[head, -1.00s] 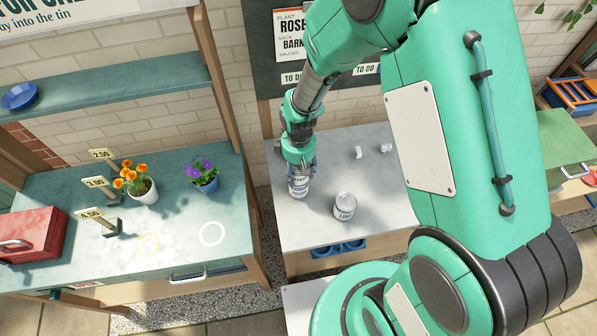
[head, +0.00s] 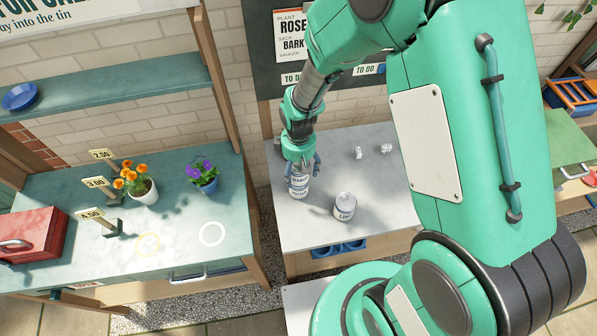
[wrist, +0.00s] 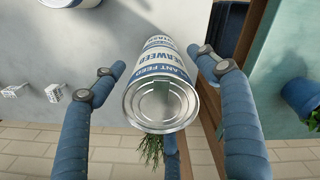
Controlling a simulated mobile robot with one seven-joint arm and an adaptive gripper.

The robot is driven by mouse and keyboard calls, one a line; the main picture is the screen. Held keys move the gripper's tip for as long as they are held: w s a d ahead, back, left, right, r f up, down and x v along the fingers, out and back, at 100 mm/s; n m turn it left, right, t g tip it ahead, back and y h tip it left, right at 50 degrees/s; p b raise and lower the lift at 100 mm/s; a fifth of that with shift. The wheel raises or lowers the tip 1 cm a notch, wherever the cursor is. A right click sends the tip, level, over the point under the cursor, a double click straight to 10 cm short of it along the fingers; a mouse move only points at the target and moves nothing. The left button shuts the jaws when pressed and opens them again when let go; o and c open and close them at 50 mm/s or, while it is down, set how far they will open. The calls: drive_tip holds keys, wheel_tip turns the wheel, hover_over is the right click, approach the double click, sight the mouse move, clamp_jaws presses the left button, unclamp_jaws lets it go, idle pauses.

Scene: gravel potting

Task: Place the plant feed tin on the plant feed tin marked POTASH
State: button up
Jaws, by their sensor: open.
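A white and blue plant feed tin marked SEAWEED (wrist: 163,68) stands with its silver lid towards my wrist camera. Below it shows another label band, which appears to be the tin marked POTASH (head: 299,192), so the two look stacked upright on the grey bench. My gripper (head: 303,170) is above and around the upper tin. In the wrist view its blue fingers are spread wide on both sides of the tin, with gaps to it. The lower tin is mostly hidden by the upper one in the wrist view.
A tin marked LIME (head: 344,207) stands on the grey bench (head: 385,205) to the right. Two small white objects (head: 358,152) lie further back. A green table at left holds orange flowers (head: 140,187), purple flowers (head: 203,174), price signs and a red box (head: 30,236).

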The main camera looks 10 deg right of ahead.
wheel_tip(320, 180, up, 11)
drive_tip(key=shift+f+p, duration=0.1)
drive_tip(key=shift+p, duration=0.4)
idle(0.7)
drive_tip(key=shift+d+r, duration=0.1)
drive_tip(key=shift+r, duration=0.4)
drive_tip(key=s+d+r+m+t, duration=0.1)
drive_tip(key=s+d+r+m, duration=0.15)
drive_tip(key=r, duration=0.65)
drive_tip(key=s+d+r+m+t, duration=0.2)
drive_tip(key=s+d+r, duration=0.15)
drive_tip(key=r, duration=0.65)
drive_tip(key=s+d+r+m+t, duration=0.1)
drive_tip(key=s+d+r+m, duration=0.1)
drive_tip(key=s+r, duration=0.3)
drive_tip(key=s+d+r+m+t, duration=0.1)
drive_tip(key=s+r+m, duration=0.1)
drive_tip(key=s+r, duration=0.3)
drive_tip(key=s, duration=0.3)
drive_tip(key=shift+d+r+t, duration=0.3)
drive_tip(key=shift+d+r, duration=0.05)
drive_tip(key=shift+d, duration=0.05)
drive_tip(key=shift+m, duration=0.25)
